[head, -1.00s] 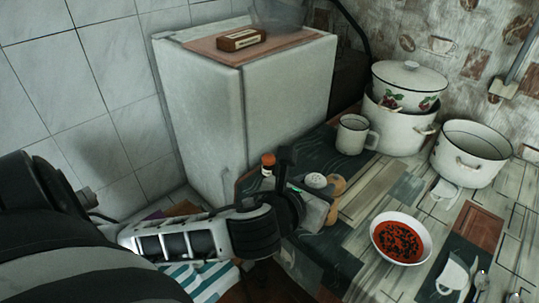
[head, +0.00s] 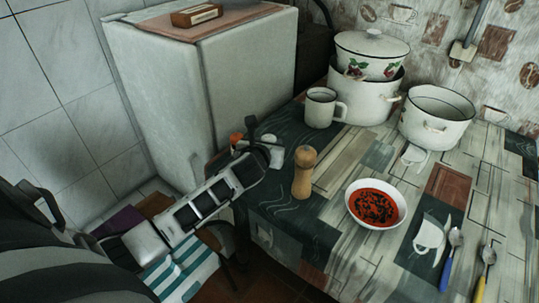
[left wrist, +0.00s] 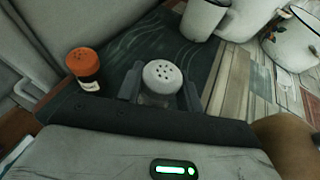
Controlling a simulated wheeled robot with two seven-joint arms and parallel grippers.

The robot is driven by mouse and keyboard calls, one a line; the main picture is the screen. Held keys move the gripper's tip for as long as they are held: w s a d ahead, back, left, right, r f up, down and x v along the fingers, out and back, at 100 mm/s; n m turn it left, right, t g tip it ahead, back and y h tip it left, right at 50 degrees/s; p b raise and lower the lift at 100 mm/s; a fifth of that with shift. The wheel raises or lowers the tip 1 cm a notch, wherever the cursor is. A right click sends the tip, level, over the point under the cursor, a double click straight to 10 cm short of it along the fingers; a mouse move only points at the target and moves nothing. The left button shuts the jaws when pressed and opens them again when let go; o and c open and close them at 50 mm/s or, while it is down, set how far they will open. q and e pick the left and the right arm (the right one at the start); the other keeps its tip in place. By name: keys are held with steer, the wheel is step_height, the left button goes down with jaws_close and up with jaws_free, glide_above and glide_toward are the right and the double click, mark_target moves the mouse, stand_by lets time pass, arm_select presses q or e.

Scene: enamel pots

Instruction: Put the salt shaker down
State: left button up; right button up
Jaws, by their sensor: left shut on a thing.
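The salt shaker (left wrist: 162,76) has a white cap with holes and a clear body. In the left wrist view it stands upright between the two dark fingers of my left gripper (left wrist: 160,92), which is shut on it. In the head view the white top of the salt shaker (head: 270,140) shows just beyond my left gripper (head: 266,151), at the table's left end near the fridge. Its base is hidden, so I cannot tell whether it touches the table (head: 285,222). My right gripper is out of view.
An orange-capped shaker (left wrist: 84,66) stands close to the left of the salt shaker. A wooden mill (head: 303,173) stands to the right, with a bowl of red soup (head: 376,204) beyond. A mug (head: 320,108) and pots (head: 437,117) are farther back. The fridge (head: 205,90) borders the left.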

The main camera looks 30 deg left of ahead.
arm_select(q)
steer(key=shift+w+a+f, duration=0.1)
steer(key=shift+w+f, duration=0.15)
steer(key=shift+w+f+b, duration=0.2)
steer(key=shift+f+b, duration=0.2)
steer(key=shift+f, duration=1.4)
steer(key=shift+f, duration=0.15)
steer(key=o, duration=1)
